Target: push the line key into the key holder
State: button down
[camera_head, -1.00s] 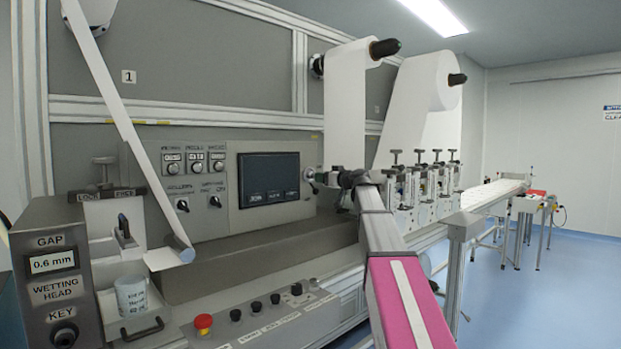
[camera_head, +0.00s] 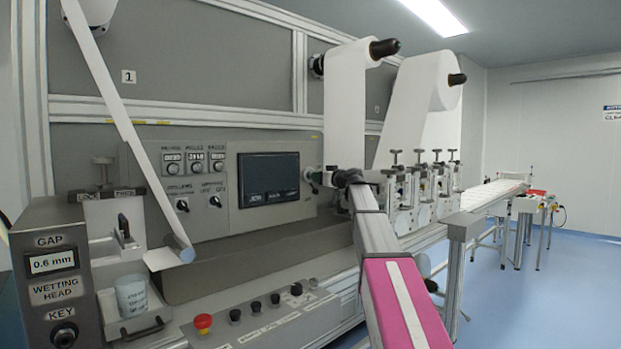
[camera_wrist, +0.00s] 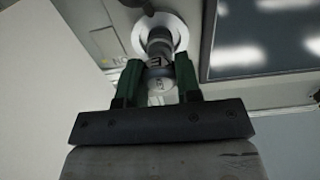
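In the wrist view my gripper (camera_wrist: 159,66) has its two green fingers on either side of a short grey cylinder with a dark marking, which looks like the line key (camera_wrist: 160,70). The fingers appear shut on it. The key's far end points at a round white ring with a dark centre on the panel, which looks like the key holder (camera_wrist: 181,34). I cannot tell how deep the key sits in it. In the head view my gripper (camera_head: 316,183) is at the panel, just right of the screen; the key is too small to make out there.
A dark screen (camera_head: 268,178) is close beside the gripper; it also fills the right of the wrist view (camera_wrist: 265,40). A paper web (camera_head: 345,110) hangs just to the right. A box marked KEY (camera_head: 60,290) stands at far left, and a red button (camera_head: 203,322) is below.

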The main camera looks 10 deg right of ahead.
jog(key=shift+s, duration=0.1)
jog(key=shift+v, duration=2.35)
jog(key=shift+s, duration=0.1)
jog(key=v, duration=0.4)
jog(key=shift+d, duration=0.1)
